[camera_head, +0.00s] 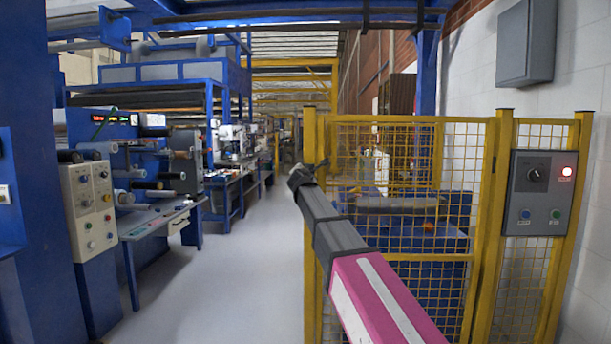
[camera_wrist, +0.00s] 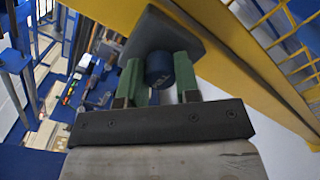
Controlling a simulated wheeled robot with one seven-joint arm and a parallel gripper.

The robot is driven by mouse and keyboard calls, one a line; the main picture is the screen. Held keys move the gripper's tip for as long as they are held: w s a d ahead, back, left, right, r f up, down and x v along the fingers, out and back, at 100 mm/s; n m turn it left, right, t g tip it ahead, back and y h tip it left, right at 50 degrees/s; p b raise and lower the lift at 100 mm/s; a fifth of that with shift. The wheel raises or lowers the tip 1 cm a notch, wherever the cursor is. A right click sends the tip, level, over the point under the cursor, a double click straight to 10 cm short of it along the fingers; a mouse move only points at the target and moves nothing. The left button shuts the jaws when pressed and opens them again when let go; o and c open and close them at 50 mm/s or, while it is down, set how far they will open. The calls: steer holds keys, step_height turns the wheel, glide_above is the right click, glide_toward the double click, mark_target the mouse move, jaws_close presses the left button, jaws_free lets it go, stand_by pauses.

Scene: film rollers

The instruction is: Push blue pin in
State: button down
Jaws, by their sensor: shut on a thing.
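The blue pin (camera_wrist: 159,69) shows in the wrist view as a round, dark blue end between the green fingers of my gripper (camera_wrist: 159,80). My gripper is shut on it. A dark grey plate or bracket (camera_wrist: 158,32) lies right behind the pin, against a yellow post (camera_wrist: 235,60). How deep the pin sits in it cannot be told. In the head view my gripper (camera_head: 301,176) is at the far end of my arm, beside the yellow fence post (camera_head: 310,140). The pin is not discernible there.
A yellow mesh fence (camera_head: 410,225) stands at the right, with a grey control box (camera_head: 540,193) bearing a lit red lamp. Blue machines (camera_head: 150,190) line the left. The grey floor (camera_head: 235,270) between them is clear.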

steer(key=c, duration=0.8)
jaws_free()
steer(key=s, duration=1)
steer(key=shift+s+a, duration=0.4)
